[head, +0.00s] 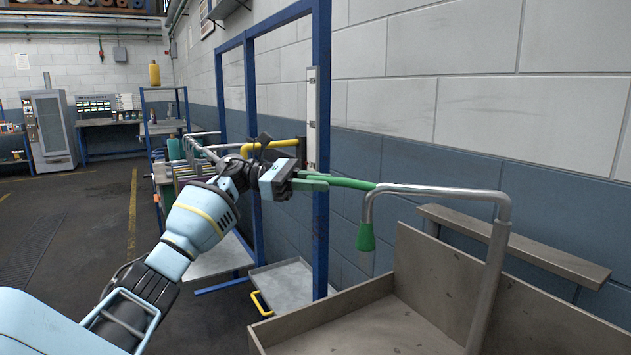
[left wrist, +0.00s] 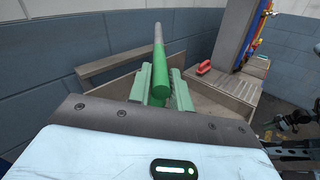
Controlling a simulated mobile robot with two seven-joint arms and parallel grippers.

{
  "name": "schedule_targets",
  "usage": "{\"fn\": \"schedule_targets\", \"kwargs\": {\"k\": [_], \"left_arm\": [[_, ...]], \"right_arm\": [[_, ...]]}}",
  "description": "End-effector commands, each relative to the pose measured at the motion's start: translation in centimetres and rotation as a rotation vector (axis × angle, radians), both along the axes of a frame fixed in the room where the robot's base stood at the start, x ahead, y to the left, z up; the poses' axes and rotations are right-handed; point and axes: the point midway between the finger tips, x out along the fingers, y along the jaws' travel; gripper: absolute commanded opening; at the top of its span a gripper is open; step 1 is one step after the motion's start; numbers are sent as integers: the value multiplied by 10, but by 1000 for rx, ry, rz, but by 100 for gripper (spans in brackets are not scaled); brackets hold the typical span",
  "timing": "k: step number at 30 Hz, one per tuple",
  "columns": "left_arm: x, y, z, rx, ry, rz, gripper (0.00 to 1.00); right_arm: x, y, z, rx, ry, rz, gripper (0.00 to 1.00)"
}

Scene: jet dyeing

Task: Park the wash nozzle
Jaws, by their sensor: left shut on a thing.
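The wash nozzle has a green grip (head: 350,183), and my left gripper (head: 312,182) is shut on it. In the left wrist view the green grip (left wrist: 162,76) lies between the green fingers of my left gripper (left wrist: 162,92), with a grey metal end pointing away. In the head view a shiny metal pipe (head: 440,190) continues right of the grip, above the basin. A green tip (head: 366,238) hangs down from a bent pipe. Where this pipe and the held nozzle join or overlap, I cannot tell. My right gripper is not in view.
A grey metal basin (head: 345,325) with a raised back panel stands at the lower right, and an upright pipe (head: 489,280) rises from it. A blue frame (head: 321,150) stands by the wall. A grey tray (head: 285,287) is low behind. Open floor lies at the left.

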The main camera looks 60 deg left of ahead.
Motion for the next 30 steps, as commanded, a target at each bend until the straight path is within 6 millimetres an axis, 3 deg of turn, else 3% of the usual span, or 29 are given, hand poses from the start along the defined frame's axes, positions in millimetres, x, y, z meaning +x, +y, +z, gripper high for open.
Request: {"fn": "schedule_targets", "kwargs": {"k": [5, 6, 11, 20, 30], "left_arm": [[1, 4, 4, -8, -9, 16, 0], [1, 4, 4, -8, -9, 16, 23], [0, 3, 4, -6, -8, 12, 41], [-1, 4, 2, -4, -5, 9, 41], [-29, 40, 0, -4, -2, 12, 41]], "right_arm": [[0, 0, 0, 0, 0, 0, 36], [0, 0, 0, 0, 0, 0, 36], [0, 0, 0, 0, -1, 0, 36], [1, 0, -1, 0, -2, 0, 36], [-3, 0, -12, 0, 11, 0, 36]]}}
